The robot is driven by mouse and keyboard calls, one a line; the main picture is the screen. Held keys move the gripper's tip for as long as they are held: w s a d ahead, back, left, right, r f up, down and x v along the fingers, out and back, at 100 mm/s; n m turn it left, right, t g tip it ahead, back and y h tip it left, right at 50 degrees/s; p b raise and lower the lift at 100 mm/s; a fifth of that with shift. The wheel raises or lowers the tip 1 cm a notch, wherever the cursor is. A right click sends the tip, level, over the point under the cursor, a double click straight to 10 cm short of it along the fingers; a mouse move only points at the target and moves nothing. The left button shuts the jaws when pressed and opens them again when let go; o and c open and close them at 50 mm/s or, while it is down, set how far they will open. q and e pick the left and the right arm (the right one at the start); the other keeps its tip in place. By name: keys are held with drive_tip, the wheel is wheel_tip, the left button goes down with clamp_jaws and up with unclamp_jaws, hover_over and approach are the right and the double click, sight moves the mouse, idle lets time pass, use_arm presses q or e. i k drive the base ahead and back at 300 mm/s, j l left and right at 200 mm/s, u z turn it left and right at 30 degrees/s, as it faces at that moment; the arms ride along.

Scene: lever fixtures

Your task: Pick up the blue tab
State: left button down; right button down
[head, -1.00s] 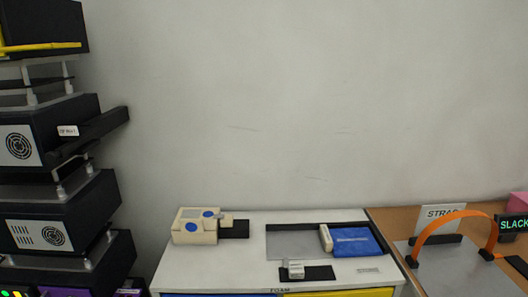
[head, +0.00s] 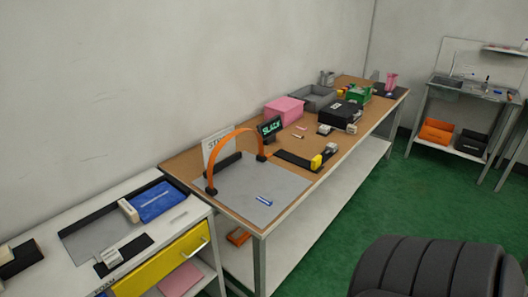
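A small blue piece (head: 264,201), which looks like the blue tab, lies on the grey mat (head: 285,182) near the front edge of the wooden-topped bench. An orange strap (head: 232,137) arches over the back of this mat between two dark blocks, in front of a white card partly reading "STRAP". Neither of my grippers is in view.
A white bench with a blue pack (head: 158,201) and an open-looking yellow drawer (head: 164,263) adjoins on the left. A pink box (head: 284,111) and a grey tray (head: 312,97) stand farther back. A dark ribbed shape (head: 430,268) like a seat back fills the lower right. Green floor is clear beyond.

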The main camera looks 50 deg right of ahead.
sight(262, 200)
drive_tip(key=z, duration=1.5)
